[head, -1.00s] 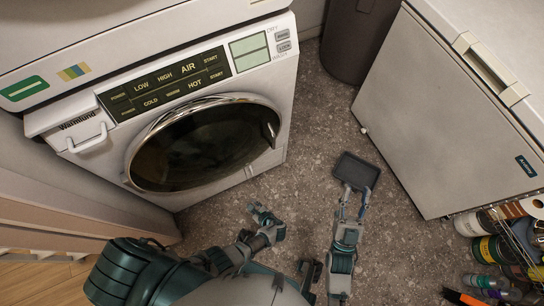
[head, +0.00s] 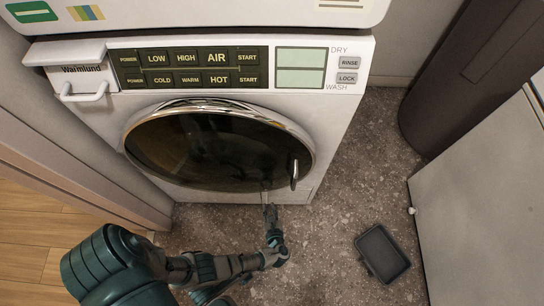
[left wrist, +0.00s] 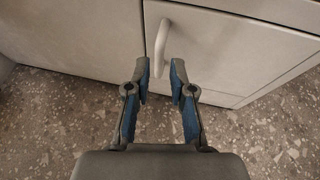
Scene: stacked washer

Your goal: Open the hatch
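The white washer (head: 84,127) has a round dark glass door (head: 205,150) in a chrome ring, which looks closed. A curved handle (head: 294,173) sits at the door's right edge. My left gripper (head: 269,212) is low in front of the washer, below the door. In the left wrist view my left gripper (left wrist: 162,75) is open and empty, its blue-padded fingers pointing at a pale vertical handle (left wrist: 161,46) on a seamed white panel (left wrist: 235,55). The handle is just beyond the fingertips and appears apart from them. My right gripper is out of view.
A dark tray (head: 382,253) lies on the speckled floor (head: 330,235). A white chest-like unit (head: 480,215) and a dark bin (head: 455,75) stand at right. A wall panel (head: 95,195) borders the left. Floor between washer and tray is clear.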

